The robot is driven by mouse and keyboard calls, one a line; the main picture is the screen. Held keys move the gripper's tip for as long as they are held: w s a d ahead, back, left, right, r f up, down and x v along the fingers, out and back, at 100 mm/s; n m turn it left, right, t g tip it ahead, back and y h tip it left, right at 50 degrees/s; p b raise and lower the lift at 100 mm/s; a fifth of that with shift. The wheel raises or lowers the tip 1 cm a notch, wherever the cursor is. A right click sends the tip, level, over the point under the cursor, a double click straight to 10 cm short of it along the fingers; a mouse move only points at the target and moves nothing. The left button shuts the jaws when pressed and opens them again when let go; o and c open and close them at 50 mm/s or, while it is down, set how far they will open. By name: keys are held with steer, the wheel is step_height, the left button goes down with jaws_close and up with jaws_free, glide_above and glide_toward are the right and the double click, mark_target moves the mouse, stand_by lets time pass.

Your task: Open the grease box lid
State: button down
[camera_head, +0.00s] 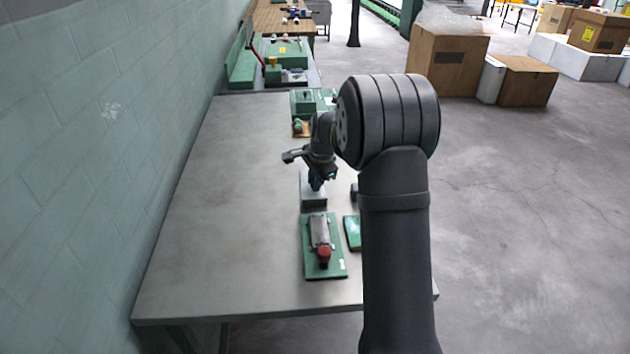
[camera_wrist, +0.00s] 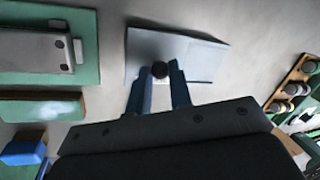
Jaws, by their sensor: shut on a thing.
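The grease box (camera_head: 314,202) is a small green-grey box on the grey table, below my gripper (camera_head: 316,184) in the head view. In the wrist view its lid (camera_wrist: 203,58) is a pale blue-grey panel with a small dark round knob (camera_wrist: 159,69) near its middle. My gripper (camera_wrist: 160,80) has its two blue fingers on either side of this knob and is shut on it. In the head view the fingers and wrist hide part of the lid. I cannot tell how far the lid is raised.
A green plate with a metal block and red knob (camera_head: 322,247) lies nearer on the table. A smaller green block (camera_head: 352,233) is beside it. A green machine part (camera_head: 307,102) and a wooden rack (camera_wrist: 292,88) stand beyond. The table's left side (camera_head: 215,200) is clear.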

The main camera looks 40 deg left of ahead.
steer(key=shift+w+a, duration=2.5)
steer(key=shift+w, duration=0.05)
steer(key=c, duration=1.3)
jaws_free()
steer(key=v, duration=1.7)
steer(key=shift+r, duration=0.3)
steer(key=shift+d+f, duration=0.1)
